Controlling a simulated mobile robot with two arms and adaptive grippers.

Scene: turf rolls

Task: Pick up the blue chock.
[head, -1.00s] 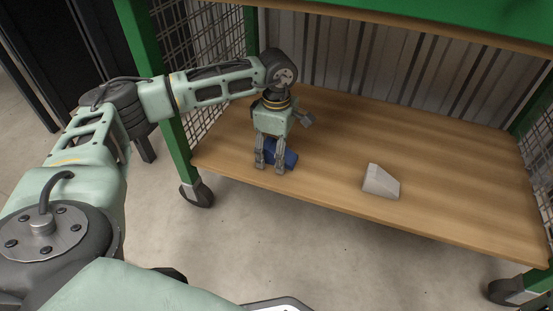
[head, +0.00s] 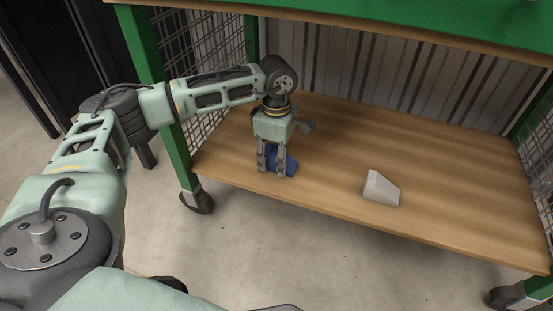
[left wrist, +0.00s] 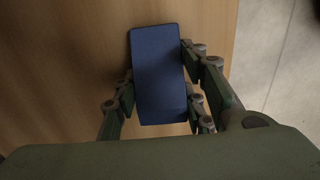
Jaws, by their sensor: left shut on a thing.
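The blue chock (head: 291,163) is at the left end of the wooden shelf in the head view, partly hidden behind my left gripper's fingers. My left gripper (head: 273,170) points down over it and is shut on it. In the left wrist view the blue chock (left wrist: 158,72) lies between the fingers of my left gripper (left wrist: 160,103), with a finger against each side. I cannot tell whether the chock is clear of the shelf. My right gripper is not in view.
A light grey chock (head: 381,190) stands on the wooden shelf (head: 450,190) to the right. Green posts (head: 165,120) and wire mesh (head: 215,80) bound the shelf's side. An upper shelf hangs above. The board between the two chocks is clear.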

